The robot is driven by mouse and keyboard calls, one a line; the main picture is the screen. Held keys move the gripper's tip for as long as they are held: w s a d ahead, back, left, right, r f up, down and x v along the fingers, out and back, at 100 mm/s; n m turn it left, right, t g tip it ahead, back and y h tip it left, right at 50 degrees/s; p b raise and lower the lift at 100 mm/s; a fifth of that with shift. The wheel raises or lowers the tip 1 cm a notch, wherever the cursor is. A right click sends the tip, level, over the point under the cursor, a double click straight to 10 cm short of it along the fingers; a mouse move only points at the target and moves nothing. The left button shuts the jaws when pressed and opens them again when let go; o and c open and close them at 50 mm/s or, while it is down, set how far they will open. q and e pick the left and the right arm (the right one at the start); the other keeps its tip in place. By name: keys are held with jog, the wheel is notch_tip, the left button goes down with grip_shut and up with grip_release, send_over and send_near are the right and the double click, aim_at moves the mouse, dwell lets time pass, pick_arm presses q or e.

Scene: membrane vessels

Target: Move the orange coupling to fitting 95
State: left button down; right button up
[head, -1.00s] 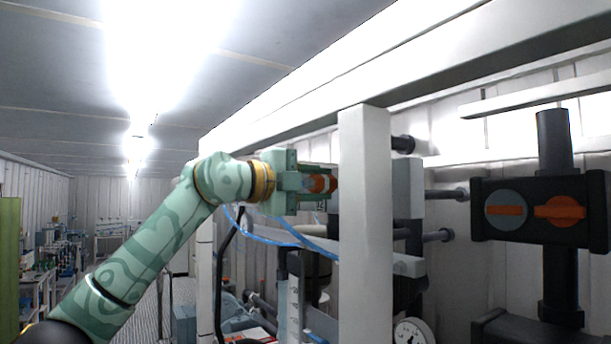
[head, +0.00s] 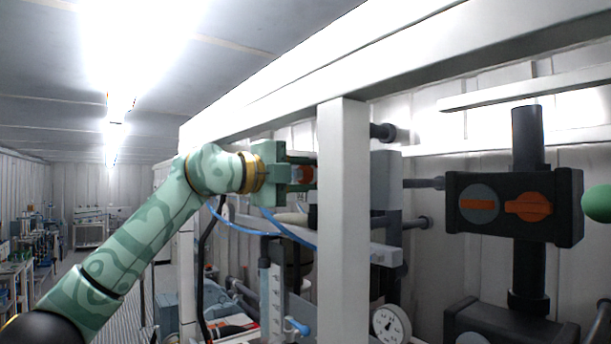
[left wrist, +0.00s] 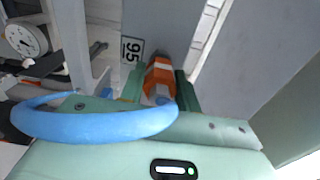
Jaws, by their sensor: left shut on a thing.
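My left gripper (head: 303,173) is shut on the orange coupling (head: 306,175), beside the white upright post and partly hidden by it in the head view. In the left wrist view the orange coupling (left wrist: 161,72), with a pale band, sits between the two green fingers of my left gripper (left wrist: 160,84). A plate marked 95 (left wrist: 132,49) is just beyond the fingers, to the left of the coupling. The fitting itself cannot be made out. My right gripper is not in view.
A white frame post (head: 342,210) stands directly right of my left gripper. A blue hose (head: 285,234) hangs below it and loops across the left wrist view (left wrist: 95,124). A dark valve block (head: 512,205) with orange handles and a round gauge (head: 391,323) are farther right.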

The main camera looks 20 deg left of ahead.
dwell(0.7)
pick_arm(q)
jog(key=shift+b, duration=0.4)
dwell(0.6)
jog(key=shift+w+d+p, duration=0.35)
jog(key=shift+w+p, duration=0.05)
jog(key=shift+w, duration=0.05)
dwell(0.5)
jog(key=c, duration=0.9)
grip_release()
